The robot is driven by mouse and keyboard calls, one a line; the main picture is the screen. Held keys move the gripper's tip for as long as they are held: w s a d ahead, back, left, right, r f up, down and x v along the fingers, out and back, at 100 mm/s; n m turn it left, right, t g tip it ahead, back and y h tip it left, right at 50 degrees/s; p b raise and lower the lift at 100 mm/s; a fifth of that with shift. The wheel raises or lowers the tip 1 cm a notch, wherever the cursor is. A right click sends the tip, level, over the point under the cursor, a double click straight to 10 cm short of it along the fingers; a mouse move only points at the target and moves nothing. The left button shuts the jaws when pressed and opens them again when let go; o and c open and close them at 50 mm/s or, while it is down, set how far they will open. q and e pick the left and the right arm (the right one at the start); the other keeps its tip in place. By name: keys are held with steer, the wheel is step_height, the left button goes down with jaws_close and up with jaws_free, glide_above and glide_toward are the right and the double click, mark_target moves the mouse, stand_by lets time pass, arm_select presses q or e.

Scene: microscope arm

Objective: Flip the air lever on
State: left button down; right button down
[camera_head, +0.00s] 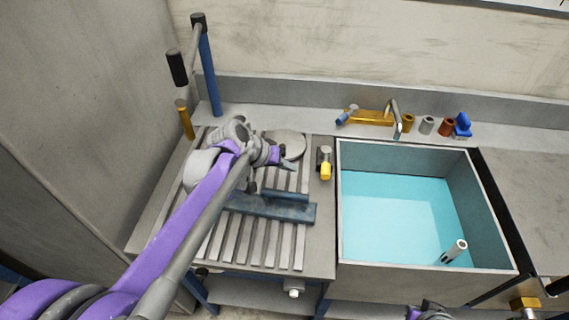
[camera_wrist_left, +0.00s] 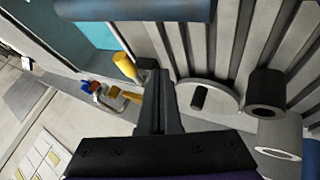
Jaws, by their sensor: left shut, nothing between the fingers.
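A lever with a yellow handle (camera_head: 326,171) on a dark base sits on the counter strip between the slatted drainer and the basin. I take it as the air lever; no label is readable. It also shows in the left wrist view (camera_wrist_left: 124,66), just left of the fingers. My left gripper (camera_head: 277,155) is shut and empty above the drainer, left of the lever and apart from it. In the left wrist view its closed fingers (camera_wrist_left: 158,105) point toward the counter. Part of my right arm's end (camera_head: 430,312) shows at the bottom edge; its fingers are not clear.
A basin of blue water (camera_head: 400,215) lies right of the lever, with a small cylinder (camera_head: 454,251) inside. A blue bar (camera_head: 270,207) lies across the drainer (camera_head: 225,245). A tap (camera_head: 395,118) and small coloured items stand behind the basin. A blue post (camera_head: 209,70) rises at back left.

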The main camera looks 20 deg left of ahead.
mark_target(326, 164)
arm_select(q)
steer(key=x, duration=0.5)
steer(key=shift+w+d, duration=0.15)
steer(key=shift+d, duration=0.25)
steer(key=shift+w+d+r, duration=0.1)
steer(key=shift+d+r, duration=0.1)
steer(key=shift+d, duration=0.3)
steer(key=shift+w+d+r, duration=0.15)
steer(key=shift+d, duration=0.4)
steer(key=shift+w+d+p, duration=0.2)
steer(key=shift+d+p, duration=0.1)
steer(key=shift+d, duration=0.2)
